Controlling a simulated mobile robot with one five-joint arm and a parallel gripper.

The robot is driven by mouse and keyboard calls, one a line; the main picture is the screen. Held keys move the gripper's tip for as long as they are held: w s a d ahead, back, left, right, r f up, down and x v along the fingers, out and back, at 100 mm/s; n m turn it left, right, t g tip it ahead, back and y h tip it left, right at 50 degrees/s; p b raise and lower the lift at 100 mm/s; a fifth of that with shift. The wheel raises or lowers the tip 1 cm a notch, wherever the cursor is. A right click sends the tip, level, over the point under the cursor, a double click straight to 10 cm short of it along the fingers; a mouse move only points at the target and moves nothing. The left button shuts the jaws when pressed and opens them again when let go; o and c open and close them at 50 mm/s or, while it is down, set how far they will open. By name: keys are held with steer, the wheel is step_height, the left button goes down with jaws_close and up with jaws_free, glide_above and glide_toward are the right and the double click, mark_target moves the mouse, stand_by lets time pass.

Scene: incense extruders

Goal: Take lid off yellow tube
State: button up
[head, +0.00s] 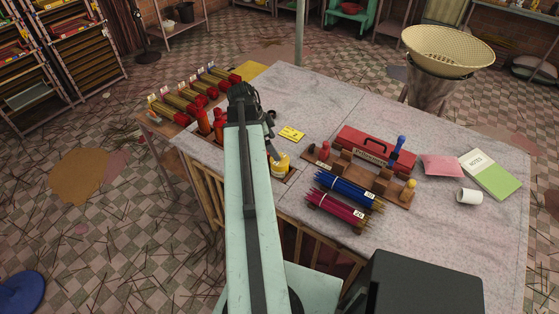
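A yellow tube (281,164) stands low at the front edge of the stone-topped table, just right of my arm. Its top is partly covered by my gripper (275,151), whose grey fingers come down over it. I cannot tell whether the fingers touch the tube or its lid, or whether they are open or shut. The lid cannot be made out separately from the tube at this size. My arm hides the area left of the tube.
Orange-red tubes (203,121) stand left of my arm, beside bundled sticks (184,100).

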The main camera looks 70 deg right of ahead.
steer(key=b+x, duration=0.4)
steer(key=x, duration=0.1)
steer(key=b+x, duration=0.3)
steer(key=shift+w+d, duration=0.2)
steer(key=shift+w, duration=0.15)
steer(key=shift+r, duration=0.15)
steer(key=c, duration=1.4)
